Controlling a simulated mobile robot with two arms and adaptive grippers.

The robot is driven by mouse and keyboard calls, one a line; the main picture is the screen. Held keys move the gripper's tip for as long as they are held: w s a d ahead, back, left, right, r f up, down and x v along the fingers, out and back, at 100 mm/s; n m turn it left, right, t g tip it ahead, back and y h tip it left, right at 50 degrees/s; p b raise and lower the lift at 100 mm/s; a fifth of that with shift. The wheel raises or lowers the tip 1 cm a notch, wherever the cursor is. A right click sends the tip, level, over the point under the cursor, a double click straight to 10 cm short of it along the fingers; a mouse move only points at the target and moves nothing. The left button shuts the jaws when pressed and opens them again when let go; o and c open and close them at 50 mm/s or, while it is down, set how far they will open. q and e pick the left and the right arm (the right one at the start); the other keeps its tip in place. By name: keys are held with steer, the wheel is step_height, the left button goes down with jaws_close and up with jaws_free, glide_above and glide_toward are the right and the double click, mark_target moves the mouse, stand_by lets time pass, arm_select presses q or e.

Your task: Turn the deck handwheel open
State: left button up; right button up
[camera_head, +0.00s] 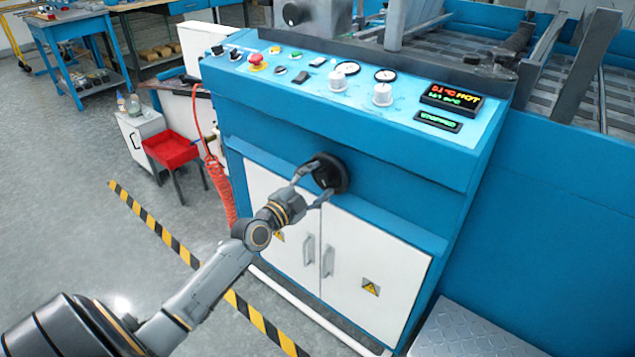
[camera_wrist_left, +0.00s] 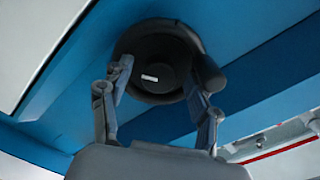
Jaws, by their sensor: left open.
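The deck handwheel is a round black wheel (camera_head: 330,174) on the blue front face of the machine, below the control panel. It fills the upper middle of the left wrist view (camera_wrist_left: 150,58), with a white mark near its hub and a knob on its right side. My left gripper (camera_head: 311,184) is open in front of the wheel. In the left wrist view its two fingers (camera_wrist_left: 160,95) reach to either side of the wheel's lower rim, the right one close to the knob. Whether the fingers touch the wheel I cannot tell. My right gripper is not in view.
The control panel (camera_head: 330,88) has a red emergency button (camera_head: 257,62), dials and a lit display (camera_head: 450,97). White cabinet doors (camera_head: 350,262) lie below the wheel. A red hose (camera_head: 220,185) hangs at the left. A red tray (camera_head: 172,149) stands farther left. Striped tape marks the floor.

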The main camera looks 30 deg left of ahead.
arm_select(q)
steer(key=c, duration=1.2)
steer(key=shift+o, duration=0.2)
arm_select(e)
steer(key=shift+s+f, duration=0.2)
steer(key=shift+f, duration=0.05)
